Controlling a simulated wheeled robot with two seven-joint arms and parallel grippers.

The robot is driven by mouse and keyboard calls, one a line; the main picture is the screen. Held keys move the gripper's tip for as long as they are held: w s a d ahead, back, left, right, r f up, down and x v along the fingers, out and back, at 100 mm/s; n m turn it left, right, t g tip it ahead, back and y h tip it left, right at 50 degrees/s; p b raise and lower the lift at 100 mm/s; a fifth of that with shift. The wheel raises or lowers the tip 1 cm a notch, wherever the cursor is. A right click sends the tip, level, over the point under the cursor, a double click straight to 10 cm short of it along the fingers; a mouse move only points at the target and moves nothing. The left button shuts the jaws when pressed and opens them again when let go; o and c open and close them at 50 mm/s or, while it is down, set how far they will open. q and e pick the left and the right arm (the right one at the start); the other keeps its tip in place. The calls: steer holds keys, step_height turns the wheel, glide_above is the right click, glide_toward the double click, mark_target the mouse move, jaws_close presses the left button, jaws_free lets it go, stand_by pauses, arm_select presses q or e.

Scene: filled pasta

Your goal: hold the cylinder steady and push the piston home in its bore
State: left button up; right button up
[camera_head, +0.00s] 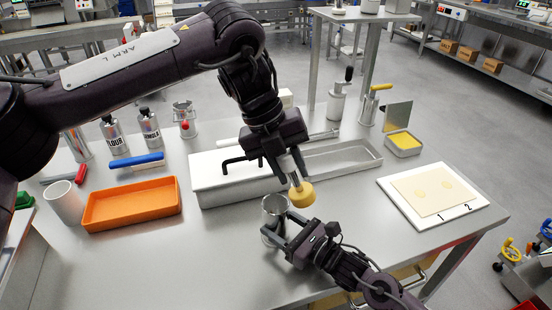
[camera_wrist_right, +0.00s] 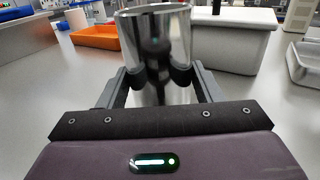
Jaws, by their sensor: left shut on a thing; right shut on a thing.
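The shiny metal cylinder (camera_head: 274,206) stands upright near the front of the steel table, its open mouth up. My right gripper (camera_head: 281,227) is shut around its sides. In the right wrist view the cylinder (camera_wrist_right: 155,55) sits between the two fingers, and its lower part is partly hidden. My left gripper (camera_head: 288,168) points down and is shut on the piston's grey rod. The piston's yellow head (camera_head: 302,195) hangs below, a little tilted. In the head view it appears just right of the cylinder's mouth, apart from the bore; its exact height is unclear.
A white lidded box (camera_head: 210,184) stands behind the cylinder and an orange tray (camera_head: 131,204) to its left. A white board (camera_head: 433,222) with a dough sheet lies at the right. A white cup (camera_head: 64,203) stands far left. Bare table lies left of the cylinder.

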arm_select(q)
steer(key=shift+d+f+m+g+y, duration=0.15)
steer(key=shift+m+y, duration=0.1)
steer(key=shift+m, duration=0.35)
steer(key=shift+d+f+m+g+y, duration=0.15)
steer(key=shift+m+y, duration=0.1)
steer(key=shift+m, duration=0.35)
steer(key=shift+f+m+y, duration=0.15)
steer(key=shift+m+y, duration=0.35)
steer(key=shift+m, duration=0.4)
steer(key=shift+w+a+m+y, duration=0.2)
steer(key=shift+m+y, duration=0.3)
steer(key=shift+m, duration=0.6)
steer(key=shift+w+a+r+m+t+y, duration=0.25)
steer(key=shift+w+a+r+m, duration=0.25)
steer(key=shift+m, duration=0.55)
steer(key=shift+w+a+r+m+t+y, duration=0.2)
steer(key=shift+w+a+r+m+y, duration=0.2)
steer(key=shift+m, duration=0.6)
steer(key=shift+w+a+r+m+t+y, duration=0.2)
steer(key=shift+w+a+r+m, duration=0.3)
steer(key=shift+m, duration=0.55)
steer(key=shift+d+r, duration=0.1)
glide_toward(276, 195)
steer(key=shift+s, duration=1.35)
steer(key=shift+f, duration=3.55)
steer(key=o, duration=1)
